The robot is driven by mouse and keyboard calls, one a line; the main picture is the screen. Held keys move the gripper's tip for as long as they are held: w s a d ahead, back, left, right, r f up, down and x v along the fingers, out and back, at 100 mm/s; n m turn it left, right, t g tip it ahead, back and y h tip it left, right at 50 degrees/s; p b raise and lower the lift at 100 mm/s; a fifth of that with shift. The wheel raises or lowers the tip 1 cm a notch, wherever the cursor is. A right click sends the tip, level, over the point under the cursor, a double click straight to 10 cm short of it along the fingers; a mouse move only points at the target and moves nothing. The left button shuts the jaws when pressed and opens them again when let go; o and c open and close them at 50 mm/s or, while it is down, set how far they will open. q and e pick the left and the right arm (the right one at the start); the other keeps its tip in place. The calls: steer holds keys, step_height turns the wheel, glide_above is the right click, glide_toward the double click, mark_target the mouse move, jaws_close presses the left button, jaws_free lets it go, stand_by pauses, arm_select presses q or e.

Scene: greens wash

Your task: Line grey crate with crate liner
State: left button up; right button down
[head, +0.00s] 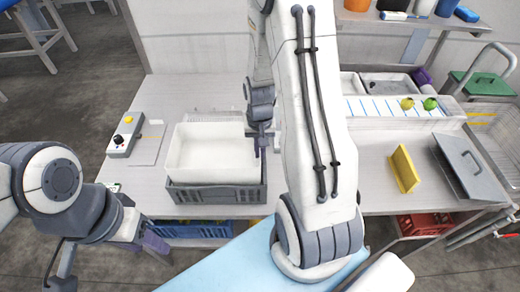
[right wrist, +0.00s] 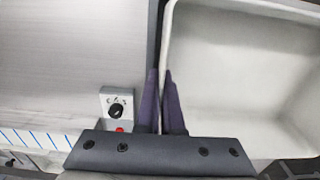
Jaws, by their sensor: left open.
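The crate liner (head: 207,150) is a white open box in the middle of the table. It stands in or just over the grey crate (head: 222,197), with its walls rising above the crate's rim; I cannot tell whether its bottom rests on the crate floor. My right gripper (head: 263,142) is at the liner's right wall. In the right wrist view the two purple fingers (right wrist: 161,102) straddle the liner's wall (right wrist: 240,70), close together on it. My left gripper (head: 153,243) is open and empty, low in front of the table's left front edge, apart from the crate.
A control box (head: 124,135) with a black knob stands left of the crate. A yellow board (head: 403,168) and a grey lid (head: 468,167) are on the right. A blue crate (head: 190,229) and a red crate (head: 425,223) are below the table. Tabletop behind the liner is mostly clear.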

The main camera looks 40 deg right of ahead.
steer(key=shift+f+b, duration=0.5)
steer(key=shift+f, duration=0.2)
steer(key=shift+r+p, duration=0.25)
steer(key=shift+p, duration=0.05)
steer(key=c, duration=1)
jaws_free()
step_height(320, 180, up, 10)
steer(key=shift+r+b, duration=0.2)
steer(key=shift+b, duration=0.5)
steer(key=shift+r, duration=0.1)
